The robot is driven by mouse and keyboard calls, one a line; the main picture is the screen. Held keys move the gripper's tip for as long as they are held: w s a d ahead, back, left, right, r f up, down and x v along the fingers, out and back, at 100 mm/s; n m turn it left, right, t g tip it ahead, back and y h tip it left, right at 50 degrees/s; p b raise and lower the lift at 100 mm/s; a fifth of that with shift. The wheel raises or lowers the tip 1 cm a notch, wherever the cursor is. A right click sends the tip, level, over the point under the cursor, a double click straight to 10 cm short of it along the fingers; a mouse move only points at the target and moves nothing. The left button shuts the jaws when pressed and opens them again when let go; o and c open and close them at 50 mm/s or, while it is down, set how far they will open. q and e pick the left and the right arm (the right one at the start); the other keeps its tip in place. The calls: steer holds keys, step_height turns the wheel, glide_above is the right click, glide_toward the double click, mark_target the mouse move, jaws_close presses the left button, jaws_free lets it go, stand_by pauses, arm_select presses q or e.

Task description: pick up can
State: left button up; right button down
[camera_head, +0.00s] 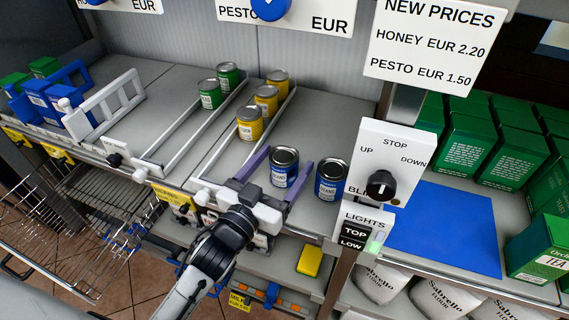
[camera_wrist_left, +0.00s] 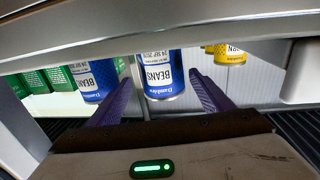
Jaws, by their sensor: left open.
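A blue beans can (camera_head: 284,168) stands upright on the shelf, right of the yellow cans. A second blue beans can (camera_head: 331,180) stands just right of it. My left gripper (camera_head: 286,158) is open, with its purple fingers on either side of the first can. In the left wrist view, which appears upside down, this can (camera_wrist_left: 162,74) sits between the open fingertips (camera_wrist_left: 160,79), with visible gaps. The second can (camera_wrist_left: 98,80) is outside the left-hand finger there. My right gripper is not in view.
Green cans (camera_head: 209,95) and yellow corn cans (camera_head: 249,124) stand between white lane dividers (camera_head: 190,134). A white control box (camera_head: 390,165) with a dial is close on the right. A blue mat (camera_head: 445,230) and green tea boxes (camera_head: 500,145) lie beyond it.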

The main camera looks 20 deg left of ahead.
mark_target(292, 147)
arm_select(q)
steer(key=w, duration=0.5)
steer(key=shift+d, duration=0.15)
steer(key=shift+w, duration=0.3)
steer(key=c, duration=1.2)
steer(key=shift+c, duration=0.5)
steer(key=shift+r, duration=0.1)
